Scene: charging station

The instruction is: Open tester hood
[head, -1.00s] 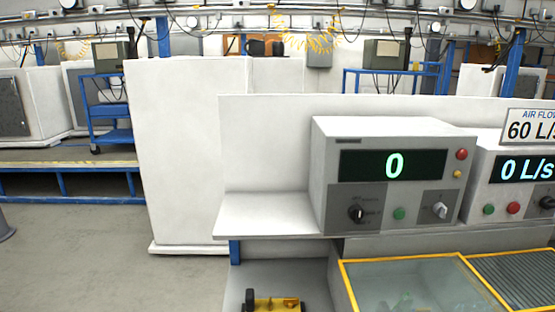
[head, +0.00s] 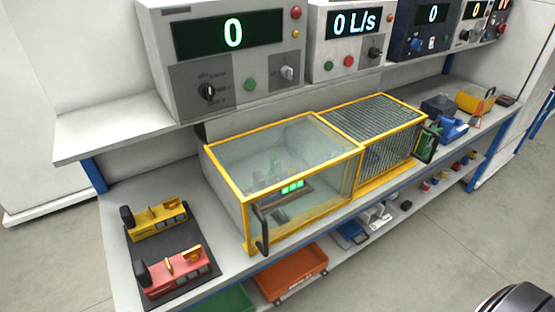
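The tester hood (head: 312,128) is a yellow-framed box with clear panels, standing on the grey workbench below the shelf of instruments. It looks closed. A black handle (head: 262,230) is at its lower front left corner. Inside, behind the clear panel, is a device with a green lit display (head: 292,187). A ribbed grey section (head: 375,118) in the same yellow frame adjoins it on the right, with another black handle (head: 427,146) at its right end. Neither gripper is clearly in view; only a dark rounded part shows at the lower right corner.
Yellow (head: 158,220) and red (head: 175,270) devices sit on a dark mat at the bench's left. Instruments with displays (head: 232,35) line the shelf above. Orange (head: 290,272) and green (head: 226,301) bins sit below. Floor (head: 420,250) is clear at lower right.

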